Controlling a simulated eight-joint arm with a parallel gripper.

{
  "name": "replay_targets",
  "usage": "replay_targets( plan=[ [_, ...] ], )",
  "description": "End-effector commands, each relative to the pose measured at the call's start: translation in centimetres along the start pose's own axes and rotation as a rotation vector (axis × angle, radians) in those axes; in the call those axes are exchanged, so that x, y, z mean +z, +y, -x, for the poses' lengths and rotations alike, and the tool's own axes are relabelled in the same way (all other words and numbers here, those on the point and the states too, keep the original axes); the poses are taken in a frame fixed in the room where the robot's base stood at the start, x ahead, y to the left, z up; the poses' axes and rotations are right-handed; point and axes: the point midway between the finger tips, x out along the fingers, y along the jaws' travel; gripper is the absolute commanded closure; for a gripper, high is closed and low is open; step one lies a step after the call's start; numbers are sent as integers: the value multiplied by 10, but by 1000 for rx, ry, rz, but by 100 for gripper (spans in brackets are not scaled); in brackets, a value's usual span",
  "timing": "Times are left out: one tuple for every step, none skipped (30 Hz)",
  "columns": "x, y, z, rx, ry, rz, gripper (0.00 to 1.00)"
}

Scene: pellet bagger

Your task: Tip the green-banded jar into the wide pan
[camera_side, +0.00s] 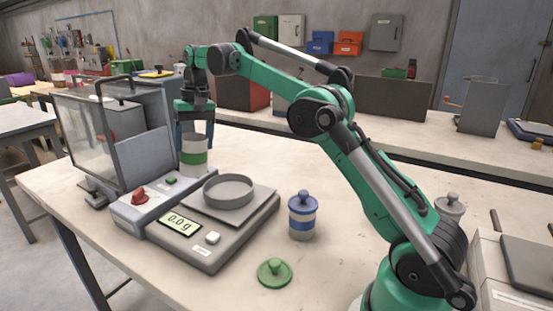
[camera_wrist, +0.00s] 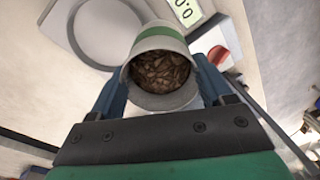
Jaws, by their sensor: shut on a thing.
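The green-banded jar (camera_side: 193,157) is white with a green band and stands close to upright in the side view. My gripper (camera_side: 194,140) is shut on it from above. In the wrist view the jar (camera_wrist: 160,72) is open at the top and holds brown pellets (camera_wrist: 160,72); the gripper's blue fingers (camera_wrist: 164,95) are on either side of it. The wide pan (camera_side: 228,191) is a shallow grey round dish on the scale, to the right of and nearer than the jar. It looks empty, and it shows in part in the wrist view (camera_wrist: 104,32).
The scale (camera_side: 215,245) reads 0.0 g. A bagger machine (camera_side: 128,130) with a clear panel and a red knob (camera_side: 139,196) stands to the left. A blue-banded lidded jar (camera_side: 302,215) and a green lid (camera_side: 274,272) are on the table to the right.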

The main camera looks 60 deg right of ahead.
Motion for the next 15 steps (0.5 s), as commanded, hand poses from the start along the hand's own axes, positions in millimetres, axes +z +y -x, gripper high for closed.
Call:
replay_targets(
  plan=[
    [-2, -5, -4, -3, -1, 2, 100],
    [-2, -7, -6, -5, -2, 1, 100],
    [-2, -8, -7, -9, -2, 0, 100],
    [-3, -9, -8, -15, -2, -1, 100],
    [-3, -8, -8, -23, -1, -2, 100],
    [-3, -7, -8, -39, 0, -3, 100],
    [-3, -5, -8, -55, 1, -5, 100],
    [-2, -3, -7, -74, 3, -5, 100],
    [-2, 1, -6, -104, 8, -7, 100],
    [-2, 5, -5, -141, 11, -9, 100],
    [-2, 10, -4, -183, 16, -11, 100],
    [-1, 16, -2, -242, 21, -12, 100],
    [-1, 21, -1, -288, 27, -13, 100],
    [0, 26, 0, -336, 31, -13, 100],
    [0, 32, 2, -399, 38, -13, 100]
  ],
)
